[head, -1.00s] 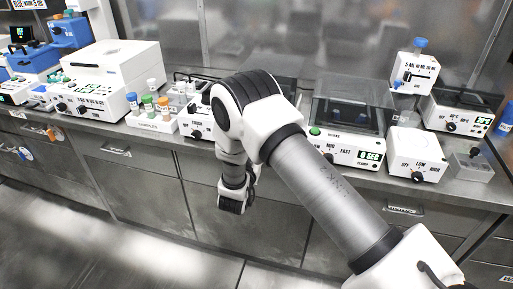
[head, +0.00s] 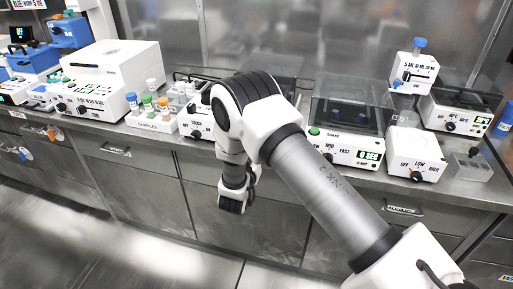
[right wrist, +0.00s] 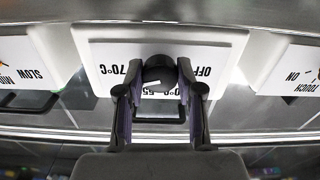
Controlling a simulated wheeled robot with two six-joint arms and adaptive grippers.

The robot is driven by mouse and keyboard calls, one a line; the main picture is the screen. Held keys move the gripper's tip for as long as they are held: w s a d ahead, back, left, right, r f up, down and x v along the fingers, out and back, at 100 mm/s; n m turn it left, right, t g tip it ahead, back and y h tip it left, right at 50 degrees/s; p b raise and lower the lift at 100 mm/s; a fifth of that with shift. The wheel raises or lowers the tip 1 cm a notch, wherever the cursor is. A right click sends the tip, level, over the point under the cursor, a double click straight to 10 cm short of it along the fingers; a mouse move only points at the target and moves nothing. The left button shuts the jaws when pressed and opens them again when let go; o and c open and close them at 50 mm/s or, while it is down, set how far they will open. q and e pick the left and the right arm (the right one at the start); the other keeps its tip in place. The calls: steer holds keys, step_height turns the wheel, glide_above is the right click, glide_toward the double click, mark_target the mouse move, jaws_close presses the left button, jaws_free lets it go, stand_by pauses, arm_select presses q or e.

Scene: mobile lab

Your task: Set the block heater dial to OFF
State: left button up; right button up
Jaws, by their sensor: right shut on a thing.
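The white block heater (right wrist: 98,55) shows upside down in the right wrist view, with the labels OFF and 70°C on either side of its dial and other marks partly hidden below. The black dial (right wrist: 160,72) has a pale pointer mark, turned toward the 70°C side and away from OFF as far as I can tell. My right gripper (right wrist: 160,92) is shut on the dial, one finger at each side. In the head view my right arm covers the heater's front, and the gripper itself is hidden. My left gripper is not in view.
In the head view, a white sample rack (head: 152,124) and a TOUCH/ON device (head: 197,132) stand left of my arm. A shaker (head: 343,149) and a LOW/HIGH device (head: 416,150) stand right. Drawers (head: 122,172) lie below the counter edge, above open floor.

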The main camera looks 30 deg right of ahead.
steer(key=shift+r+n+p, duration=0.15)
steer(key=shift+n+p, duration=2.5)
steer(key=shift+n, duration=13.05)
steer(key=o, duration=1.2)
steer(key=shift+c, duration=0.2)
